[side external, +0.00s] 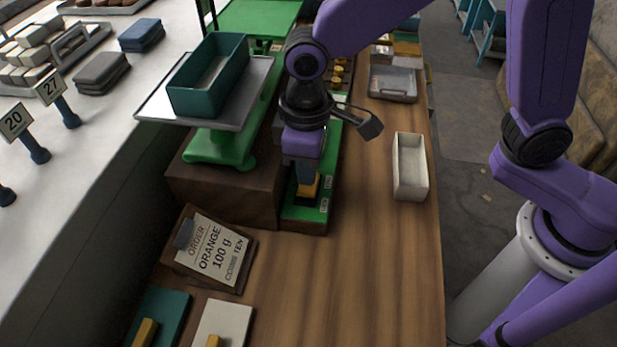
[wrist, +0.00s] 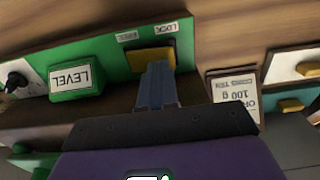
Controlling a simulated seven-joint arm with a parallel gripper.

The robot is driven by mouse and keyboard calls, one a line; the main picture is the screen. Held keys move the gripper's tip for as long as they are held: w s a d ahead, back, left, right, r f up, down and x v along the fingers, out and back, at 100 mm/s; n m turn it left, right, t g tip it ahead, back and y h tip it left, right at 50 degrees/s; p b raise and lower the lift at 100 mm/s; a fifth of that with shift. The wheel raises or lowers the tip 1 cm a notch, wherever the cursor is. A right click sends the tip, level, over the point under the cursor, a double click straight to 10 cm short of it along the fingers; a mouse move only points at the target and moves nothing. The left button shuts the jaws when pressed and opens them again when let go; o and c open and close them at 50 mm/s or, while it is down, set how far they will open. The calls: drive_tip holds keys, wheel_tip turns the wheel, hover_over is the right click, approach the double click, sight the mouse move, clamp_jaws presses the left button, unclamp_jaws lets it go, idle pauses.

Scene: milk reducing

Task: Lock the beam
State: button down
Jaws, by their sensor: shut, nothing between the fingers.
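The yellow lock slider (wrist: 147,60) sits on a green panel (wrist: 103,62) with labels LOCK (wrist: 166,28) and FREE (wrist: 127,37). In the wrist view the slider spans the area below both labels; which setting it holds is unclear. My gripper (wrist: 158,72) is shut, with its fingertips at the slider, overlapping its edge; I cannot tell whether they touch. In the side view my gripper (side external: 303,172) points down just above the yellow slider (side external: 308,188) on the green panel (side external: 300,213). The beam itself is mostly hidden behind my arm.
A green scale (side external: 215,150) bears a metal tray with a teal bin (side external: 205,88). A green LEVEL block (wrist: 76,80) is beside the slider. An order sign (side external: 215,248) stands in front. A pale open box (side external: 410,165) lies right; wooden counter (side external: 345,270) is clear in front.

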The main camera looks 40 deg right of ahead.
drive_tip(key=shift+f, duration=1.05)
idle(0.5)
drive_tip(key=shift+r, duration=3.55)
drive_tip(key=shift+d, duration=0.1)
drive_tip(key=s+d+n, duration=0.1)
drive_tip(key=s+d, duration=0.7)
drive_tip(key=d, duration=0.4)
drive_tip(key=s+d+f+n, duration=0.1)
drive_tip(key=s+d+n, duration=0.1)
drive_tip(key=s+d, duration=0.6)
drive_tip(key=d, duration=0.4)
drive_tip(key=shift+d+f+n, duration=0.2)
drive_tip(key=shift+d+n, duration=0.1)
drive_tip(key=shift+d, duration=0.1)
drive_tip(key=shift+s, duration=0.1)
